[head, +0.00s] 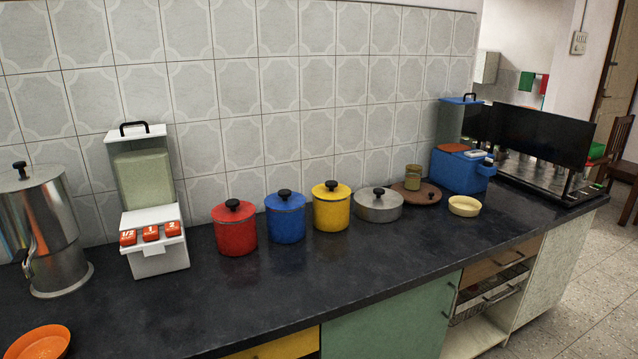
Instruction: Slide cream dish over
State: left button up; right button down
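The cream dish (464,206) is a small, round, shallow dish on the dark countertop (350,262), toward the right. No steel tumblers can be made out clearly; shiny shapes sit inside the dark rack at the far right. Neither of my grippers is in the head view.
Red (235,231), blue (286,220) and yellow (331,209) lidded pots, a grey lidded pan (378,206) and a brown board (416,194) with a jar line the wall.

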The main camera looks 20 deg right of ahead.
aim_at(461, 205)
jog(key=l+u, duration=0.25)
jog(key=l, duration=0.85)
jog(key=l+u, duration=0.3)
jog(key=l, duration=0.75)
jog(key=l+u, duration=0.1)
jog(key=l, duration=0.8)
jog(key=k+l+u, duration=0.15)
jog(key=l, duration=0.75)
